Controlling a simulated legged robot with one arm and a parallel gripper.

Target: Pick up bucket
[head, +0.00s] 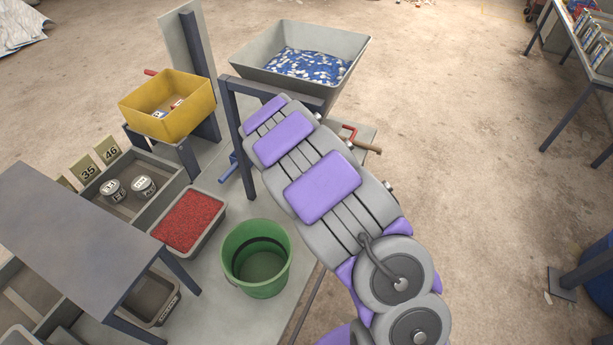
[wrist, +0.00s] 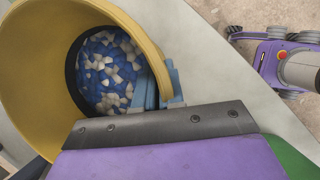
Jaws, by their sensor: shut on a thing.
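A round yellow bucket (wrist: 146,48) fills the left of the wrist view, its open mouth facing the camera. Blue and white pieces (wrist: 108,72) lie inside it. My gripper (wrist: 160,88), with blue fingers, is shut on the bucket's wall at its right side. The dark plate and purple cover of my wrist hide the bucket's lower part. In the head view my arm covers the gripper, and the yellow bucket does not show. An empty green bucket (head: 236,262) stands on the grey platform in the head view.
A grey hopper (head: 350,78) of blue and white pieces and a square yellow bin (head: 190,108) stand at the back. A tray of red granules (head: 218,232) lies left of the green bucket. A grey table (head: 75,250) is at left. Open floor (head: 480,190) lies right.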

